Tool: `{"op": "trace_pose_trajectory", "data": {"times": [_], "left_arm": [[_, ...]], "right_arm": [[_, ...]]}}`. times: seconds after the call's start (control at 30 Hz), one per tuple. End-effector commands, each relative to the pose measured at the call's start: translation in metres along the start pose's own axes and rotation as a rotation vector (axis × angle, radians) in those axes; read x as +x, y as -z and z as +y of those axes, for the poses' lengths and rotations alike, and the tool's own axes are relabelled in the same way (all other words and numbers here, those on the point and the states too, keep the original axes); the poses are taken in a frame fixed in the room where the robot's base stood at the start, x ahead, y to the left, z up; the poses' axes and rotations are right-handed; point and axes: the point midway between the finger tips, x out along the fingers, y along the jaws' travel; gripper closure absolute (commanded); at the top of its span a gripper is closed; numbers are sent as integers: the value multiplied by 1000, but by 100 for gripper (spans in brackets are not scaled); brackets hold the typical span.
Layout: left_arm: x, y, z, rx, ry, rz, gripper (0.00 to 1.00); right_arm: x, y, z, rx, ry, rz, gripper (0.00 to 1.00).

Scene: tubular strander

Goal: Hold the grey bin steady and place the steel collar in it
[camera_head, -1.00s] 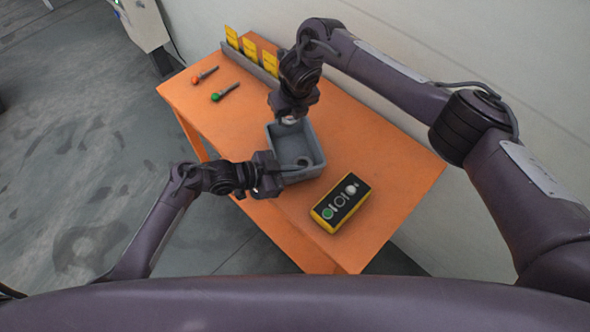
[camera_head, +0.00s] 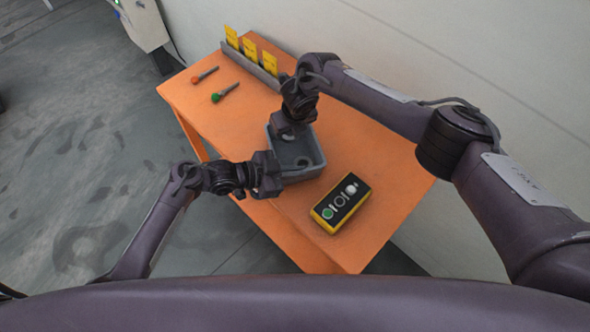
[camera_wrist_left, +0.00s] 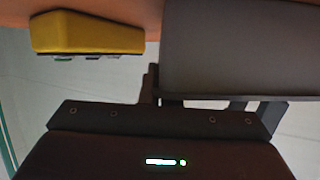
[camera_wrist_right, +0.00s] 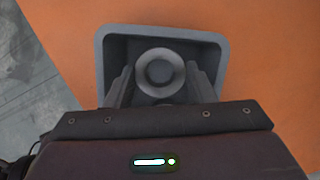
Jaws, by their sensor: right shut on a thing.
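The grey bin (camera_head: 316,157) is an open square box on the orange table, and its rim also shows in the right wrist view (camera_wrist_right: 106,62). My right gripper (camera_wrist_right: 160,84) points down over the bin, shut on the steel collar (camera_wrist_right: 160,64), a grey ring between its fingers. In the head view my right gripper hides the collar. A small dark ring shape shows on the bin floor; I cannot tell what it is. My left gripper (camera_head: 277,176) is at the bin's near left wall. In the left wrist view the bin (camera_wrist_left: 235,45) hides its fingertips.
The orange table (camera_head: 385,150) carries a yellow button box (camera_head: 341,204) right of the bin. Two pendants, one red-tipped (camera_head: 204,75), one green-tipped (camera_head: 225,92), lie at the far left. A grey rack (camera_head: 262,75) with yellow cards stands along the back edge.

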Motion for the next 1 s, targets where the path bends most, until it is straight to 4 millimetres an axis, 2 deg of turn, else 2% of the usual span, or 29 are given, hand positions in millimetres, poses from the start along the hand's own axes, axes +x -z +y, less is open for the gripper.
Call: {"op": "trace_pose_trajectory", "data": {"times": [0.37, 0.4, 0.6, 0.87, 1.0], "left_arm": [[0, 0, 0, 0, 1, -1, 100], [0, 0, 0, 0, 1, -1, 100], [0, 0, 0, 0, 1, -1, 100], [0, 0, 0, 0, 0, 0, 100], [0, 0, 0, 0, 0, 0, 100]], "right_arm": [[5, 1, 0, -1, 0, -1, 80], [5, 1, 0, 0, 0, -1, 50], [5, 1, 0, 0, 0, -1, 26], [5, 2, -1, 0, 1, 1, 26], [-7, 1, -1, -1, 0, -1, 26]]}}
